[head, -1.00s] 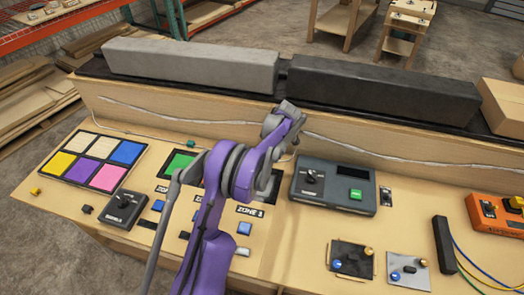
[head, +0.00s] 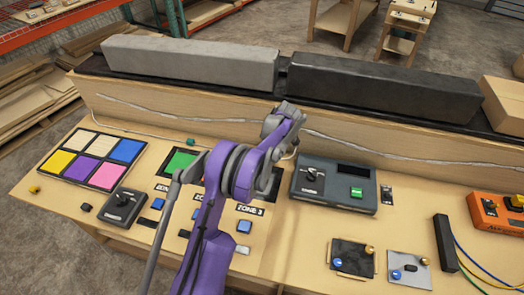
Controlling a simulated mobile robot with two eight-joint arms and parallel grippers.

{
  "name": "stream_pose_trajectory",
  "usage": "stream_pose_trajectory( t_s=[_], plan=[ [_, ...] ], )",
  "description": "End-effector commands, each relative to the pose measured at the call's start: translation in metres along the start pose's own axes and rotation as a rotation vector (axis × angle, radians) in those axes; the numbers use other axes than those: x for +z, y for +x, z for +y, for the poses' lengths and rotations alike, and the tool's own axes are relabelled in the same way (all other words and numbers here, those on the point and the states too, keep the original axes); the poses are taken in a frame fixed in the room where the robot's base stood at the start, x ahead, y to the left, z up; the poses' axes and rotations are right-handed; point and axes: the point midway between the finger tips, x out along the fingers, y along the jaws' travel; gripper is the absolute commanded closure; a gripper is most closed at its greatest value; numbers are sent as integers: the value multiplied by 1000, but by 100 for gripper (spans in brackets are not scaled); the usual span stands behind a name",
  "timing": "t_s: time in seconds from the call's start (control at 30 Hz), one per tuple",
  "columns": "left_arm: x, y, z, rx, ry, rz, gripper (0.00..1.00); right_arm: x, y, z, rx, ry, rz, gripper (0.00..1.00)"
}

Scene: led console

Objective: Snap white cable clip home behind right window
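One purple and grey arm, which I take as my left, reaches up the middle of the head view. Its gripper (head: 287,125) is at the foot of the back wall, behind the zone windows. Its wrist hides the fingertips, so their opening does not show. A small pale piece (head: 295,142), perhaps the white cable clip, shows beside the gripper; contact cannot be told. The right window (head: 274,186) is dark and partly hidden by the arm, above the "ZONE 3" label. A teal clip (head: 191,142) sits on the cable further left. My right gripper is not in view.
A white cable (head: 390,155) runs along the back wall. A grey control box (head: 335,187) stands right of the arm. A colour panel (head: 92,160) and a dark knob box (head: 122,207) lie left. Grey and black long blocks top the wall.

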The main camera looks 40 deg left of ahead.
Motion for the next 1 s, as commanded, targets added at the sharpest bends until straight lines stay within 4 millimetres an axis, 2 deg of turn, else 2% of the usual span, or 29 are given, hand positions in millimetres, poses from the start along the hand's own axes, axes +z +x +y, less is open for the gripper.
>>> stream_pose_trajectory(
  t_s=[1.0],
  plan=[
    [4, 9, 0, -1, 0, -1, 100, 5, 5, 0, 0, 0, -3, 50]
  ],
)
